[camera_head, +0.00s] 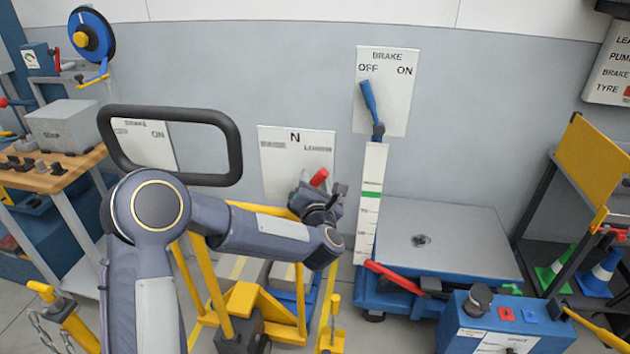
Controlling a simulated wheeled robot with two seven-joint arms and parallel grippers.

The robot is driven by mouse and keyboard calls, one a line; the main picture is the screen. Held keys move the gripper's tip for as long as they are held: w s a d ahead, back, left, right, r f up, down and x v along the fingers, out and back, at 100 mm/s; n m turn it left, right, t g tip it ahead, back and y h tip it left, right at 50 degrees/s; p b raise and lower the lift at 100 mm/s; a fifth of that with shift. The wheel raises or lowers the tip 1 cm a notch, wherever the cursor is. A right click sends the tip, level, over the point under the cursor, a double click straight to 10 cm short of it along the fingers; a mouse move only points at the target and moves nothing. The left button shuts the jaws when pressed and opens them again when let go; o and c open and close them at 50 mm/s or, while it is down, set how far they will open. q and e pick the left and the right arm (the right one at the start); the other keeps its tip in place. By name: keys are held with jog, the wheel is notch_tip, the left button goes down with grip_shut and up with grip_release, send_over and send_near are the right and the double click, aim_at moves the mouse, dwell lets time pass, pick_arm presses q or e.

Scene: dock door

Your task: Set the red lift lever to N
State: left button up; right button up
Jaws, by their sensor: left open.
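The red lift lever (319,178) stands in front of a white label plate (283,150) on the grey wall. Only its red upper end shows, leaning up and to the right, right of the N mark and below the blurred right-hand word. My left gripper (322,199) is open, right at the lever just below its red end. The gripper and wrist hide the lever's lower part and pivot. I cannot tell whether the fingers touch it. My right gripper is not in view.
Yellow truck frame (243,300) lies below. A blue brake lever (369,97) is on the wall to the right, above a blue scale platform (440,235). A wooden-topped bench (60,180) stands far left.

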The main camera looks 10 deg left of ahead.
pick_arm(q)
jog(key=shift+w, duration=0.1)
grip_shut()
dwell(0.3)
jog(key=shift+a+n+b, duration=0.3)
jog(key=shift+a+b, duration=0.05)
jog(key=shift+b, duration=0.55)
jog(key=a+n+b, duration=0.1)
jog(key=b, duration=0.1)
jog(key=a+r+n+b, duration=0.1)
jog(key=n+b, duration=0.1)
jog(key=b, duration=0.1)
jog(key=shift+a+g+h, duration=0.3)
jog(key=shift+a+r+n+g+b, duration=0.2)
jog(key=shift+a+n+b, duration=0.4)
jog(key=shift+b, duration=0.3)
jog(key=shift+a+r+n+g+b, duration=0.2)
jog(key=shift+a+n+b, duration=0.3)
jog(key=shift+n+b, duration=0.3)
jog(key=shift+h, duration=0.3)
